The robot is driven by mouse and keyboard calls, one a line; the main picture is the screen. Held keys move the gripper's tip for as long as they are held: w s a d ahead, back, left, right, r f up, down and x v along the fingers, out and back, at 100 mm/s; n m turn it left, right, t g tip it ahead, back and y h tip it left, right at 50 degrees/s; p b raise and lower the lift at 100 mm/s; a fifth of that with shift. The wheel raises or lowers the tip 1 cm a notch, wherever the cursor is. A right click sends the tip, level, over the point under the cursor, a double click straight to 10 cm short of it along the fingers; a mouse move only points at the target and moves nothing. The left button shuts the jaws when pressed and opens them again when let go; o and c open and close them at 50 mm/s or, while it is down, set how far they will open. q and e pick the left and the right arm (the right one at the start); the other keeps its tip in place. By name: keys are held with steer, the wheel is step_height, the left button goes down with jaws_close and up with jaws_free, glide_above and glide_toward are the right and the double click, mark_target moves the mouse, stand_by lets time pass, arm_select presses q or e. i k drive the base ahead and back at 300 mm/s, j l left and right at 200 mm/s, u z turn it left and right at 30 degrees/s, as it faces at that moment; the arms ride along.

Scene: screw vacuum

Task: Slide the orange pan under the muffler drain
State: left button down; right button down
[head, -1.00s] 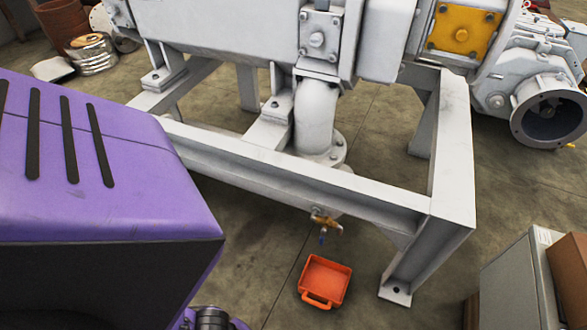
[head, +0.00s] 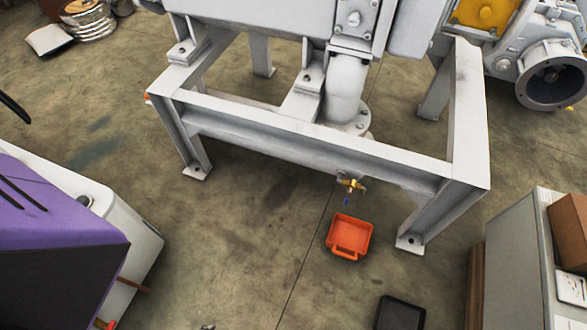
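The orange pan (head: 349,236) lies on the concrete floor, its handle turned towards me. A brass drain valve with a blue tip (head: 351,187) sticks out from the front beam of the grey steel frame (head: 300,145). The valve is above the floor, and the pan appears just below it in the picture. I cannot tell from this angle whether the pan is directly under the outlet. Nothing is touching the pan. Neither of my grippers shows clearly in the head view.
The frame's right front leg (head: 412,240) stands on the floor just right of the pan. A dark flat box (head: 400,314) is nearer to me at the bottom. A grey cabinet (head: 510,260) with a brown carton (head: 571,235) stands at right. The floor left of the pan is clear.

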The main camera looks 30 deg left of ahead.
mark_target(350, 236)
steer(key=k+l+u, duration=0.2)
steer(key=u, duration=0.25)
steer(key=k+l+u, duration=0.15)
steer(key=u, duration=0.3)
steer(key=l, duration=0.1)
steer(key=i, duration=0.05)
